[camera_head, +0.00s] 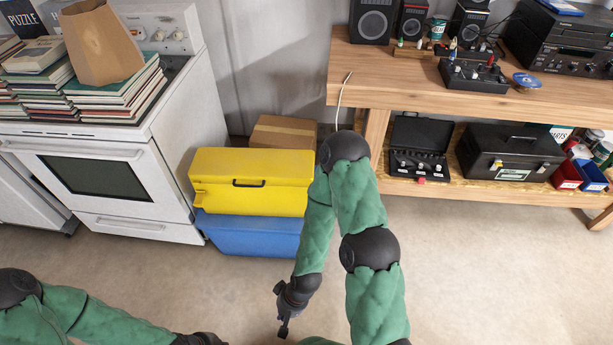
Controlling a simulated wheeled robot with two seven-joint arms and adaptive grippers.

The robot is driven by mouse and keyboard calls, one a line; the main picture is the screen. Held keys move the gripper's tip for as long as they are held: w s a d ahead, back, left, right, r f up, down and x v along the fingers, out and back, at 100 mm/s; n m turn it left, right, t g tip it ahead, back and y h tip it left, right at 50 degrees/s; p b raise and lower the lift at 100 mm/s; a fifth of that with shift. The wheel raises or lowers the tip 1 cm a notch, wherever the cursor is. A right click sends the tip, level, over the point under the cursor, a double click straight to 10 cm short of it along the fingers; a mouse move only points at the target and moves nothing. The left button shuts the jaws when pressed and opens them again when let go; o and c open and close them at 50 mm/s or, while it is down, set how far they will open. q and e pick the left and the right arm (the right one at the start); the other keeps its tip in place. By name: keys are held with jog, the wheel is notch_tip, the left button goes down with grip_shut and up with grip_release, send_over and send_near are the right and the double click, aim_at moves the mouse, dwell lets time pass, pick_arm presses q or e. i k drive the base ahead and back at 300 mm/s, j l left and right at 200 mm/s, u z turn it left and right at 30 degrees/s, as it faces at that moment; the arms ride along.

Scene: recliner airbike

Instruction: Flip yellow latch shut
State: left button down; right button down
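A yellow case (255,199) sits on top of a blue bin (250,233) on the floor, right of the white stove. A dark handle or latch piece (249,183) is on its front face; I cannot tell its exact position. Its right side is close to my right arm in the picture. My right gripper (284,328) points down over the bare floor, in front of and apart from the blue bin. Its fingers look narrow from here. At the bottom edge, the dark end of my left arm (200,339) shows only in part, and its fingers are hidden.
A cardboard box (284,133) stands behind the yellow case. A white stove (120,175) with stacked books is at left. A wooden workbench (410,74) with speakers, electronics and a black toolbox (508,152) is at right. The floor in front is clear.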

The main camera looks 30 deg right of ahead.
aim_at(198, 201)
jog(key=z, duration=0.55)
jog(key=i+j, duration=0.15)
jog(key=i, duration=0.2)
jog(key=i+j, duration=0.15)
jog(key=i, duration=0.25)
jog(key=i+j, duration=0.2)
jog(key=i, duration=0.15)
